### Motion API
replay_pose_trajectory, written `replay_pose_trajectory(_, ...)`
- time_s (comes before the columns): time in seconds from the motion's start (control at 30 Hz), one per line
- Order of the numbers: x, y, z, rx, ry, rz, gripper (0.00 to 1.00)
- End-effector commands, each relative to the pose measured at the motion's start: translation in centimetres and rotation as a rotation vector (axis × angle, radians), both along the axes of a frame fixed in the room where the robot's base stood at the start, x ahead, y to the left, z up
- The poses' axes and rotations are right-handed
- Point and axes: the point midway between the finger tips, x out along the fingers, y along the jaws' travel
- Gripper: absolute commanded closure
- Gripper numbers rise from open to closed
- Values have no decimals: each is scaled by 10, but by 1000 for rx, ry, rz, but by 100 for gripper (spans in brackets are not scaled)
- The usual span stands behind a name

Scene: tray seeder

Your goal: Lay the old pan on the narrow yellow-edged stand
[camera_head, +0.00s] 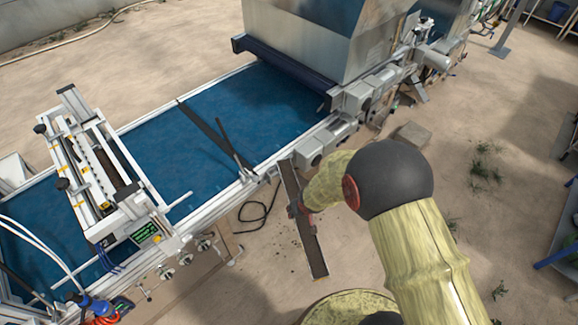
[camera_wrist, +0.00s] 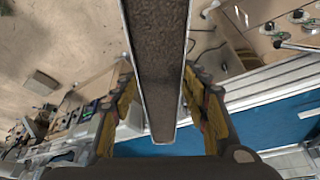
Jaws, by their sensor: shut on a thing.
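The old pan (camera_head: 312,250) is a long, narrow metal trough with a brown, soil-like inside. My gripper (camera_head: 298,208) is shut across its middle and holds it beside the blue conveyor, over the sandy ground. In the wrist view the pan (camera_wrist: 133,62) runs lengthwise up the picture between the two yellow-and-dark fingers of my gripper (camera_wrist: 160,88). Its upper end is cut off by the picture edge. I cannot pick out the narrow yellow-edged stand in either view.
The blue conveyor (camera_head: 240,110) with its metal side rail lies left of the pan. A seeder frame (camera_head: 95,175) straddles it, and a large metal hopper (camera_head: 315,40) stands at the back. A black cable loop (camera_head: 262,213) lies near the pan. Sandy ground at right is mostly open.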

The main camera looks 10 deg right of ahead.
Motion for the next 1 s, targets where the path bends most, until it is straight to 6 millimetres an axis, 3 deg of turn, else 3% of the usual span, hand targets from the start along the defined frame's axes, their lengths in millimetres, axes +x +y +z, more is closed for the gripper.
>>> replay_pose_trajectory(0.33, -7, -33, -28, 1, -3, -52, 80)
replay_pose_trajectory(1.0, -6, -23, -24, 28, 7, -38, 80)
